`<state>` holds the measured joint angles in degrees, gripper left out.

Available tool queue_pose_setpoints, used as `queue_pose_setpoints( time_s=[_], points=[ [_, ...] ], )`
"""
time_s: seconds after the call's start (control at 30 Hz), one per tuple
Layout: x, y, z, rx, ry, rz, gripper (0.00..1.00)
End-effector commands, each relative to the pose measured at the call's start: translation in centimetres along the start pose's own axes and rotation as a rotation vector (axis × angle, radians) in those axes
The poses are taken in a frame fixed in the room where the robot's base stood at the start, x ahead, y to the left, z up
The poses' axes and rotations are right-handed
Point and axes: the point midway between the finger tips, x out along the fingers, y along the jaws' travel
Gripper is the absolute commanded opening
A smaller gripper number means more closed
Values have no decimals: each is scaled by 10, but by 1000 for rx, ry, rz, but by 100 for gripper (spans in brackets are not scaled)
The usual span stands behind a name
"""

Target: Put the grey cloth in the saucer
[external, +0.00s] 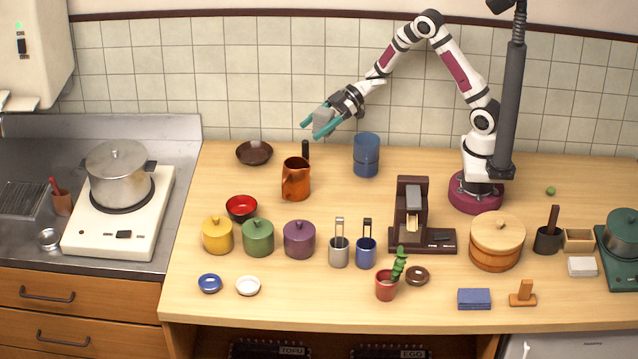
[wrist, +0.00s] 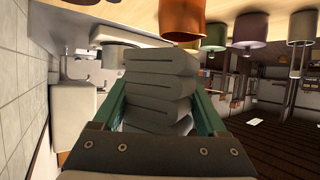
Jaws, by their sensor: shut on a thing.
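My gripper (external: 312,129) has teal fingers and is shut on the grey cloth (external: 323,117), high above the back of the table. In the wrist view the folded cloth (wrist: 160,88) sits between the two fingers, its layers stacked. A dark brown shallow dish (external: 254,152), which looks like the saucer, stands on the table at the back left, below and to the left of my gripper. It looks empty. Smaller dishes stand at the front: a blue one (external: 210,283), a white one (external: 247,286) and a brown one (external: 417,275).
An orange-brown jug (external: 296,181) and an upright black object (external: 305,150) stand right of the brown dish. A red bowl (external: 241,208) and several lidded pots (external: 258,237) stand in front. The tiled wall is close behind.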

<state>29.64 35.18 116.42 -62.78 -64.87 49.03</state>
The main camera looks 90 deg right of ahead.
Motion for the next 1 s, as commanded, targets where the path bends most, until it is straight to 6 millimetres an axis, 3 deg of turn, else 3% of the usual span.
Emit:
queue_pose_setpoints(
  time_s=[0.2, 0.4, 0.6, 0.9, 1.0],
  points=[
    [51, 95, -25, 74, 1, 154, 20],
    [79, 150, -48, 131, 1, 270, 20],
    [94, 177, -60, 163, 0, 334, 20],
    [114, 175, -16, 161, -2, 330, 20],
    [125, 175, 8, 165, -4, 329, 20]
  ],
)
